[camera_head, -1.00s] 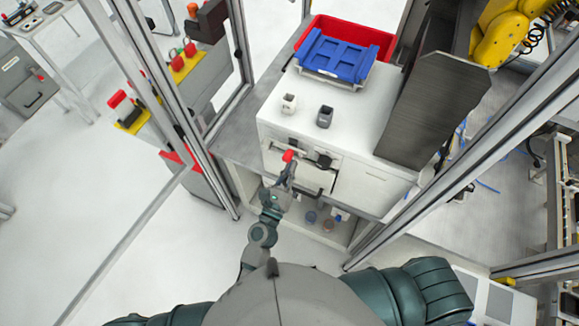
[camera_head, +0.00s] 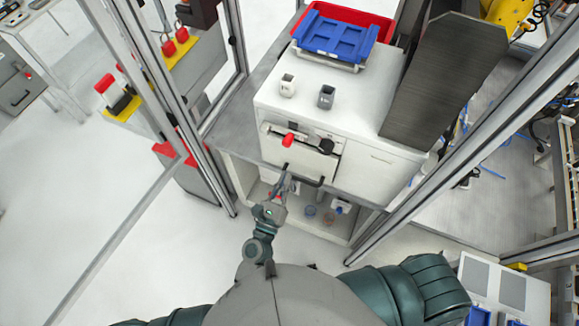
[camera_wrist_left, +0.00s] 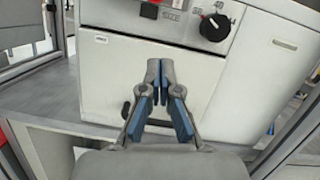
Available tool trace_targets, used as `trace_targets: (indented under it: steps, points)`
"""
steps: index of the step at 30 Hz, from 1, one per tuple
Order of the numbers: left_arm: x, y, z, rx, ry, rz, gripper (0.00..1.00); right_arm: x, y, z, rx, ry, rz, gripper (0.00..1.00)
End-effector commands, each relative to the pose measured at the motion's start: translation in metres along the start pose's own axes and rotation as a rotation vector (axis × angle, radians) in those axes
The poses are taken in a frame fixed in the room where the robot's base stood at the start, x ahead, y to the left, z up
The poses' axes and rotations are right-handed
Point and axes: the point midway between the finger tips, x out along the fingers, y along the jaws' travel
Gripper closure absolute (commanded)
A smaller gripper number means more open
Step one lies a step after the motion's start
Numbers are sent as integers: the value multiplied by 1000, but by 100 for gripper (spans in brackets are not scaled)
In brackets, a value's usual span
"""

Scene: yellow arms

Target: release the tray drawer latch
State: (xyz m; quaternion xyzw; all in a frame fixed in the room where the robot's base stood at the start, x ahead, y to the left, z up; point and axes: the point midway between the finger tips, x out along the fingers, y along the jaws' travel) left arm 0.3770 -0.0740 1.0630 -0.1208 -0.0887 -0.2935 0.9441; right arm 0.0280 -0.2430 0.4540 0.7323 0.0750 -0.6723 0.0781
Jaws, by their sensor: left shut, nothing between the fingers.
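The white cabinet (camera_head: 375,170) has a front panel with a red knob (camera_head: 288,140) and a black knob (camera_head: 325,146). Below them is a pale drawer front (camera_head: 305,160) with a dark handle (camera_head: 302,178). I cannot tell which part is the latch. My left gripper (camera_head: 285,170) is shut and empty in front of the drawer front, below the red knob. In the left wrist view its fingertips (camera_wrist_left: 160,64) meet before the drawer front (camera_wrist_left: 100,75), below the black knob (camera_wrist_left: 214,27); the handle is mostly hidden behind the fingers. My right gripper is not visible.
A blue bin (camera_head: 335,45) and a red bin (camera_head: 378,27) stand on top of the cabinet, behind two small cups (camera_head: 326,97). A dark slanted panel (camera_head: 440,80) rises at the right. Metal frame posts (camera_head: 150,80) stand on both sides. An open shelf lies below.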

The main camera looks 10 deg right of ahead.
Motion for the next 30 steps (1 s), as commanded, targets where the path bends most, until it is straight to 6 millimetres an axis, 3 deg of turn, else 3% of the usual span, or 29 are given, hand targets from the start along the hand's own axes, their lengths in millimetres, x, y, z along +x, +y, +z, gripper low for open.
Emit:
trace_targets:
  steps: [3,9,30]
  points:
    - [-23,-1,-4,0,3,0,100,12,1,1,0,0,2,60]
    - [-42,-2,-2,1,2,0,100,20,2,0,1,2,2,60]
    - [-45,-1,-3,10,6,0,100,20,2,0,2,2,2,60]
